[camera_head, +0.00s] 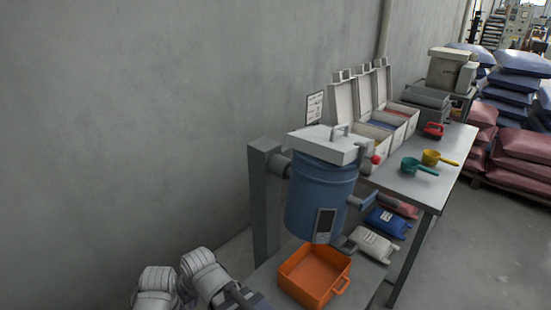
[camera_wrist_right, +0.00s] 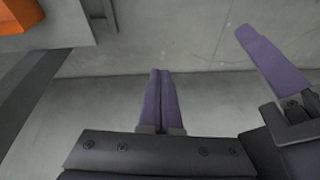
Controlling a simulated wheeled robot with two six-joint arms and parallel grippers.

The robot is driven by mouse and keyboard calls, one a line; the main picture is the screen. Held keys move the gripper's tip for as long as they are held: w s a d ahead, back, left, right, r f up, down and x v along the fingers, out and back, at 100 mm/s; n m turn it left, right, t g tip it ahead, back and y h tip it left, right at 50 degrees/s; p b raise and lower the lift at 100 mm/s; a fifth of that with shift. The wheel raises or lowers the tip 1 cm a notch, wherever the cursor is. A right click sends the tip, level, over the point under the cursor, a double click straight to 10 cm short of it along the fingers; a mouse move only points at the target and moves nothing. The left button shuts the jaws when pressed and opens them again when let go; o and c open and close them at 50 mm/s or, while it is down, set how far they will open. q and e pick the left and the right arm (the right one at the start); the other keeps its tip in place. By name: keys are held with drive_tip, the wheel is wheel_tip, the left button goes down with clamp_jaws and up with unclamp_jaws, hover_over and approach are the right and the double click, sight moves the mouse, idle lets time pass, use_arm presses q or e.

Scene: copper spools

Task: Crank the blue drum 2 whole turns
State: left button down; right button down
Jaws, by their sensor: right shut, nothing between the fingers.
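The blue drum (camera_head: 318,200) hangs upright on a grey post (camera_head: 264,200), with a pale lid (camera_head: 318,146) on top. A red knob (camera_head: 376,160) shows at its right, near the lid; how it joins the drum is too small to tell. My right gripper (camera_wrist_right: 160,72) is shut and empty in the right wrist view, over bare floor. In the head view it is low, left of the drum and apart from it. One finger of my left gripper (camera_wrist_right: 262,50) shows in the wrist view; its other finger is hidden.
An orange tray (camera_head: 291,282) stands under the drum. Bags (camera_head: 375,245) lie to its right. A grey table (camera_head: 424,180) holds open bins, a teal scoop (camera_head: 412,165) and a yellow scoop (camera_head: 434,157). A bare wall (camera_head: 130,120) stands behind.

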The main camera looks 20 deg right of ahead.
drive_tip(key=w+a+r+m+t+y+p, duration=0.1)
drive_tip(key=w+a+r+m+t+y, duration=0.15)
drive_tip(key=w+r+t, duration=0.5)
drive_tip(key=w+a+r+m+t+y, duration=0.2)
drive_tip(key=w+a+r+m+t, duration=0.15)
drive_tip(key=w+r, duration=0.7)
drive_tip(key=d+r+m+t+h+p, duration=0.1)
drive_tip(key=d+r+m+t+h, duration=0.7)
drive_tip(key=r, duration=0.3)
drive_tip(key=s+d+r+m+g+h+p, duration=0.1)
drive_tip(key=s+d+m+g+h, duration=0.15)
drive_tip(key=d+m+h, duration=0.35)
drive_tip(key=s+d+r+m+g+h, duration=0.1)
drive_tip(key=d+m+g+h, duration=0.2)
drive_tip(key=d+m+h, duration=0.35)
drive_tip(key=s+d+f+m+g+h, duration=0.35)
drive_tip(key=s+d+m+g, duration=0.25)
drive_tip(key=s+m+g, duration=0.25)
drive_tip(key=p+x, duration=0.2)
drive_tip(key=x, duration=1.2)
drive_tip(key=shift+w+d+r+g, duration=0.2)
drive_tip(key=shift+w+r+g, duration=0.1)
drive_tip(key=shift+g, duration=0.1)
drive_tip(key=shift+h, duration=0.25)
